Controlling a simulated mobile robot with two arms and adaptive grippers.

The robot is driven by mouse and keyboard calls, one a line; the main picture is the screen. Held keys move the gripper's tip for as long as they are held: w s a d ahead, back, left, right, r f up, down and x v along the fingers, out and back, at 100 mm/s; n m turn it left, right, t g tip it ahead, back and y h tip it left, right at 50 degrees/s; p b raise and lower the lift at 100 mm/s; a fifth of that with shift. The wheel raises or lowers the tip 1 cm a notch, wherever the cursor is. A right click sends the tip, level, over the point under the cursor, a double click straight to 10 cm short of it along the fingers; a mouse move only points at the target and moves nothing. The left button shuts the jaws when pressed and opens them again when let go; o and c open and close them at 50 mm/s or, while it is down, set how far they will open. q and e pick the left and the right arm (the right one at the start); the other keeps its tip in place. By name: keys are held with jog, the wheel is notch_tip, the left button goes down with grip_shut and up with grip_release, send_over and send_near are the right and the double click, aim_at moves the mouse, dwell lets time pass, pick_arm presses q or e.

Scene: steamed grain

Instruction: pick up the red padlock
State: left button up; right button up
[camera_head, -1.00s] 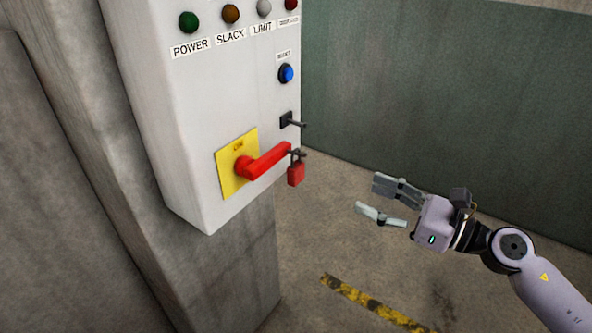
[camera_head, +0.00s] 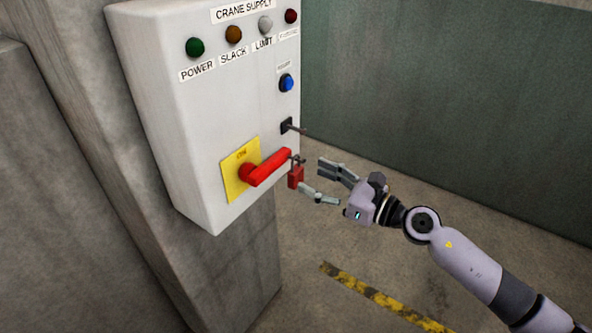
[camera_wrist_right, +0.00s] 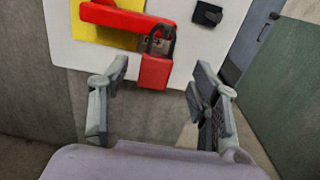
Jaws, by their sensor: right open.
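The red padlock (camera_head: 296,177) hangs by its dark shackle at the right end of the red switch handle (camera_head: 268,168), on the front of the white control box. In the right wrist view the padlock (camera_wrist_right: 155,72) hangs ahead of and between the two fingers. My right gripper (camera_head: 316,178) is open and empty, just right of the padlock in the head view. Its fingers (camera_wrist_right: 160,85) stand wide apart in the wrist view, and I see no contact with the padlock. My left gripper is not in view.
The white control box (camera_head: 170,110) is mounted on a concrete pillar (camera_head: 235,270). Above the handle, a dark key switch (camera_head: 287,126) and a blue button (camera_head: 286,83) stick out. The space right of the box is free above the floor, before a green wall (camera_head: 450,110).

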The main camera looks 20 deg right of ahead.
aim_at(300, 172)
jog(key=x, duration=0.2)
jog(key=p+x, duration=0.1)
jog(key=x, duration=0.1)
jog(key=shift+s+a+r, duration=0.15)
jog(key=shift+r, duration=0.05)
jog(key=shift+a+f, duration=0.1)
jog(key=shift+f, duration=0.05)
jog(key=shift+c, duration=0.4)
jog(key=c, duration=1.2)
